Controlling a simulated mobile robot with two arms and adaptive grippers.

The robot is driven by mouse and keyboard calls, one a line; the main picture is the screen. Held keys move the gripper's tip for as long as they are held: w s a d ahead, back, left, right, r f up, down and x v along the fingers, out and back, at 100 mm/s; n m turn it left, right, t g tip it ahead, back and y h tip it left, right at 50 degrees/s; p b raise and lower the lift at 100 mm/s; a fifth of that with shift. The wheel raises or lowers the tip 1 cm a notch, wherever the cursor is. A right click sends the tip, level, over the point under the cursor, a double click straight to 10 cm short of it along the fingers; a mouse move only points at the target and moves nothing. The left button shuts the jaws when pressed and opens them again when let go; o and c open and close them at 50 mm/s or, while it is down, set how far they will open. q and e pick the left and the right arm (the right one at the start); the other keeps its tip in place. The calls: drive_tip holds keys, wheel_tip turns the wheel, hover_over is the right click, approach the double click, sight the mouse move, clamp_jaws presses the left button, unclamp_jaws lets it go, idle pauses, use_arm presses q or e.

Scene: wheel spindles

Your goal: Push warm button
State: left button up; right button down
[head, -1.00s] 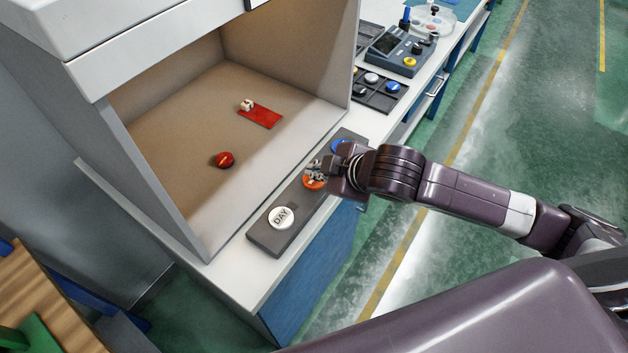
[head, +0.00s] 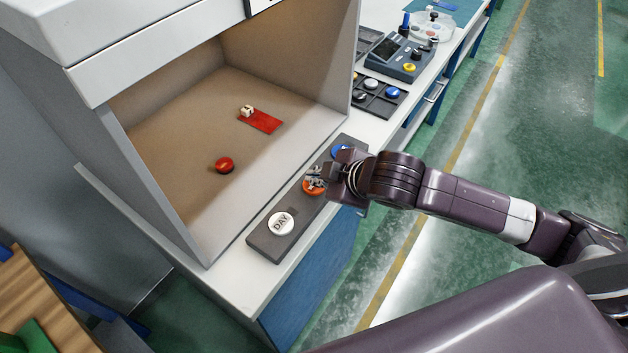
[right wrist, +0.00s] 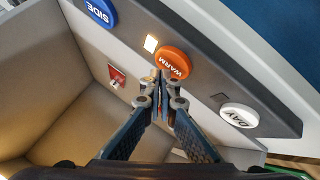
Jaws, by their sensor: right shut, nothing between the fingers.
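The orange WARM button (head: 313,187) sits in the middle of a dark grey button panel (head: 300,207) on the bench's front ledge. My right gripper (head: 318,178) is over the WARM button, its fingers shut and empty. In the right wrist view the WARM button (right wrist: 173,62) lies right at the fingertips (right wrist: 160,78), which overlap its edge; I cannot tell whether they touch it. A small light (right wrist: 151,43) beside the WARM button glows. The white DAY button (head: 281,223) and the blue SIDE button (right wrist: 101,11) are on either side. My left gripper is not in view.
Behind the panel stands an open light booth (head: 170,130) holding a red round object (head: 224,165) and a small pale cube on a red card (head: 262,121). A tray of discs (head: 378,97) and a grey device (head: 400,55) are further along the bench.

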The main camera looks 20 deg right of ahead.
idle(0.4)
drive_tip(key=shift+f, duration=0.45)
drive_tip(key=shift+r+p, duration=0.45)
drive_tip(key=shift+p, duration=0.35)
wheel_tip(320, 180, up, 6)
drive_tip(key=p, duration=0.7)
drive_tip(key=shift+r+p, duration=0.1)
drive_tip(key=shift+p, duration=0.2)
